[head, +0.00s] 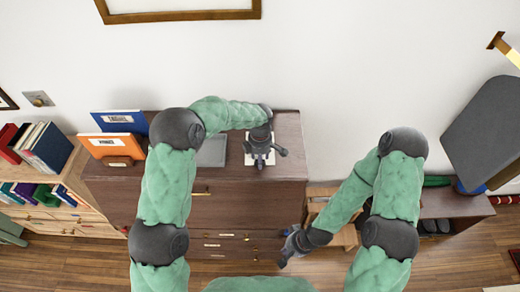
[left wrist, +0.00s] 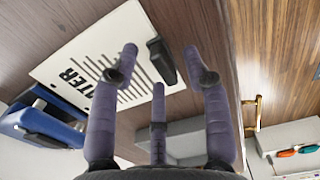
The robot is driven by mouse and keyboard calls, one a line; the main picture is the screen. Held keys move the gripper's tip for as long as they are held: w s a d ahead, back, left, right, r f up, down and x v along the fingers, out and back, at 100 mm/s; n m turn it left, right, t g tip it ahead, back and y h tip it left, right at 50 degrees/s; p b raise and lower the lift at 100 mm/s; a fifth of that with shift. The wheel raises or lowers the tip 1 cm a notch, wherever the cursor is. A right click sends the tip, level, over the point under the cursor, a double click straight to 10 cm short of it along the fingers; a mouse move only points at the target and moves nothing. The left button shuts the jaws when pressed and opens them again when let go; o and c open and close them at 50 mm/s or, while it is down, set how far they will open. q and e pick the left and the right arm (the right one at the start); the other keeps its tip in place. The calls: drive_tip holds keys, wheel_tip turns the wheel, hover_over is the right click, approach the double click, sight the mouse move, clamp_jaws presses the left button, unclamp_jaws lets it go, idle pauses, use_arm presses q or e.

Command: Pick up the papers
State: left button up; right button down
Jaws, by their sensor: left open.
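A white paper sheet with dark lettering (head: 249,159) lies on the brown dresser top (head: 292,150). In the left wrist view the sheet (left wrist: 92,62) shows the letters "TTER" and several dark stripes, with a small black object (left wrist: 162,62) at its edge. My left gripper (head: 268,148) is over the sheet and hides part of it.
A grey tray (head: 212,151) lies left of the sheet. A blue binder (head: 120,122) and an orange one (head: 112,146) stand at the dresser's left end. A bookshelf (head: 40,180) is at the left. A low bench (head: 455,206) stands at the right. Wooden floor lies in front.

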use_arm(q)
drive_tip(key=shift+f, duration=0.2)
clamp_jaws()
drive_tip(key=shift+r, duration=0.15)
